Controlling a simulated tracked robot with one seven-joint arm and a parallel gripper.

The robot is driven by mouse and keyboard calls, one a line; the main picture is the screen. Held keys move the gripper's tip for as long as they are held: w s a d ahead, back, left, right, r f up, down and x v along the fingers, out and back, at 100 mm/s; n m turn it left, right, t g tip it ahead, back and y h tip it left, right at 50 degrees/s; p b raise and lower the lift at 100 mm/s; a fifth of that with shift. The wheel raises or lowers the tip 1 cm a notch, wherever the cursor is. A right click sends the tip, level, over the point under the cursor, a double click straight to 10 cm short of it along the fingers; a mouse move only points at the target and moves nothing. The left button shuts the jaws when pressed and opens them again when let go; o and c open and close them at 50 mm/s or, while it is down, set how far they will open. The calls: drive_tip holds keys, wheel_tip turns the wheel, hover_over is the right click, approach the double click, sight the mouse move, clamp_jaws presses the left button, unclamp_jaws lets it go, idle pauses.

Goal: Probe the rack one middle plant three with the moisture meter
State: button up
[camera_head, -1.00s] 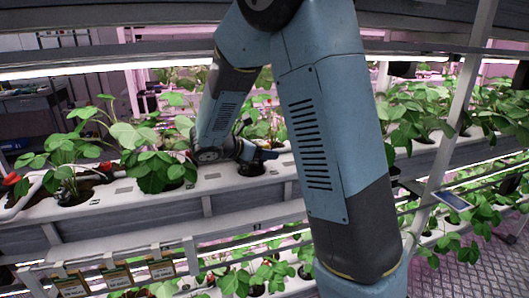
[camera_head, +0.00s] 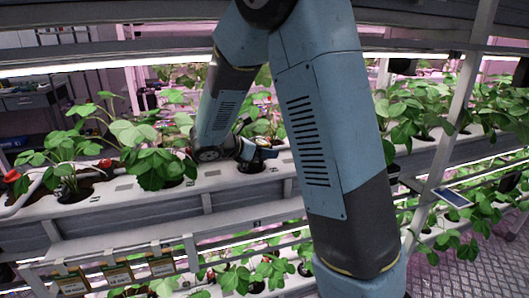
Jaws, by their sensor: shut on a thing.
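The middle shelf is a white planting trough (camera_head: 110,198) with strawberry plants in round holes. One leafy plant (camera_head: 155,163) stands just left of my gripper, and another plant (camera_head: 66,160) stands farther left. My gripper (camera_head: 257,158) is low over the trough, at a dark planting hole (camera_head: 250,167) right of the leafy plant. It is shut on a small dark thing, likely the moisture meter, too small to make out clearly. Leaves of a plant (camera_head: 268,122) show behind my gripper. Whether the probe touches soil cannot be seen.
My own arm covers the picture's middle. A slanted post (camera_head: 458,120) stands at right with a small tablet-like panel (camera_head: 453,197) beside it. Label cards (camera_head: 115,276) hang below the trough. Lower plants (camera_head: 255,275) grow underneath. A red-ended pipe (camera_head: 12,177) lies at left.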

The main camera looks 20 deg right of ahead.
drive_tip(key=shift+r, duration=1.05)
drive_tip(key=shift+f, duration=1.35)
idle(5.6)
